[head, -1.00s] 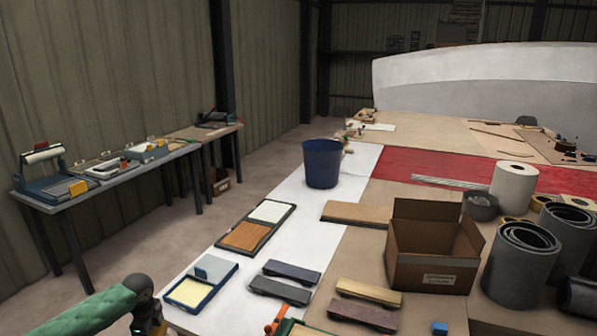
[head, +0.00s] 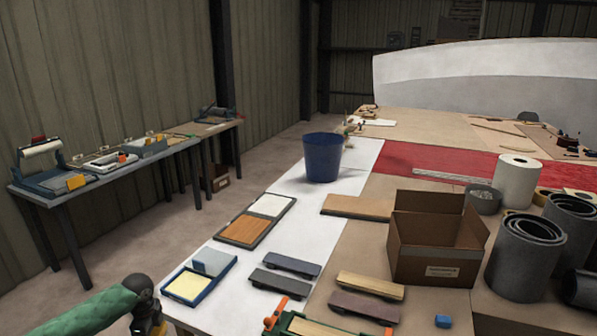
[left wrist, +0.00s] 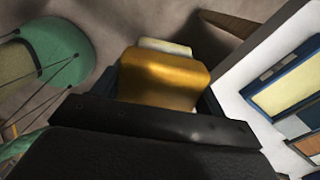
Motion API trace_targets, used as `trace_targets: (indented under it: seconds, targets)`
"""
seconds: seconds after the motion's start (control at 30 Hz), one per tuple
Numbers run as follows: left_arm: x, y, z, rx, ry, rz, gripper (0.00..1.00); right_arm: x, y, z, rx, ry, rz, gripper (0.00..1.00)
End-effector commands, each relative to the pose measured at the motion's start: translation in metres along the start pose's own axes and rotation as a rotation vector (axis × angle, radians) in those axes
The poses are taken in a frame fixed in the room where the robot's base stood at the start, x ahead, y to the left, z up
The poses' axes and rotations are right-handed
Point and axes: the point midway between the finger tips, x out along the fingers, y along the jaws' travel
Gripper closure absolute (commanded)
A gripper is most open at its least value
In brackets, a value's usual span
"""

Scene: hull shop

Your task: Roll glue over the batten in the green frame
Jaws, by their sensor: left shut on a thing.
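The green frame (head: 285,319) is at the bottom edge of the head view, partly cut off. A pale wooden batten (head: 312,328) lies in it, with orange clamp-like parts (head: 274,313) at its ends. A blue tray with a pale yellow pool (head: 187,286) stands left of the frame, on the table's near left corner. My left gripper (head: 152,325) is low at the left, beside the tray and off the table edge. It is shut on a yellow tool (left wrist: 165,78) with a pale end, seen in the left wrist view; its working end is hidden. My right gripper is out of view.
A cardboard box (head: 432,262), a blue bin (head: 322,158) and grey rolls (head: 523,257) stand farther back. A small blue block (head: 443,321) lies right of the frame.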

Motion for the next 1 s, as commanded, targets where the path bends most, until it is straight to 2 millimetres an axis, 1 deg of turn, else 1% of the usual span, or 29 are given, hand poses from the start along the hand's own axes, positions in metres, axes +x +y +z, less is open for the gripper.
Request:
trace_targets:
  seconds: [0.03, 0.13, 0.3, 0.4, 0.53, 0.77, 0.87, 1.0]
  targets:
    - [0.013, 0.0, 0.0, 0.0, 0.0, -0.001, 0.68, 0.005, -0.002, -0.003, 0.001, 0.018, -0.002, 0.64]
    - [0.023, 0.0, 0.0, 0.0, 0.0, -0.001, 0.68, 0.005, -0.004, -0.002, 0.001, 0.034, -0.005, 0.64]
    - [0.035, 0.0, 0.0, 0.0, 0.0, -0.001, 0.68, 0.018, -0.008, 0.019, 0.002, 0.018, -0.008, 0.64]
    - [0.039, 0.0, 0.0, 0.0, 0.0, -0.001, 0.68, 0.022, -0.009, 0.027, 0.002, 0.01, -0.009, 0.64]
    - [0.04, 0.0, 0.0, 0.0, 0.0, -0.001, 0.68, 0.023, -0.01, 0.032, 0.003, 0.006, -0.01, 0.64]
    - [0.038, 0.001, -0.002, -0.029, 0.0, -0.001, 0.68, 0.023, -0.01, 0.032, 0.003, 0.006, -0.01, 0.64]
    - [0.037, 0.003, -0.005, -0.094, 0.001, -0.001, 0.68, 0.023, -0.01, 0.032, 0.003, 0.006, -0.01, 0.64]
    - [0.034, 0.007, -0.013, -0.249, 0.001, 0.0, 0.68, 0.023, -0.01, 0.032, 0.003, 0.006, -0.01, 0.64]
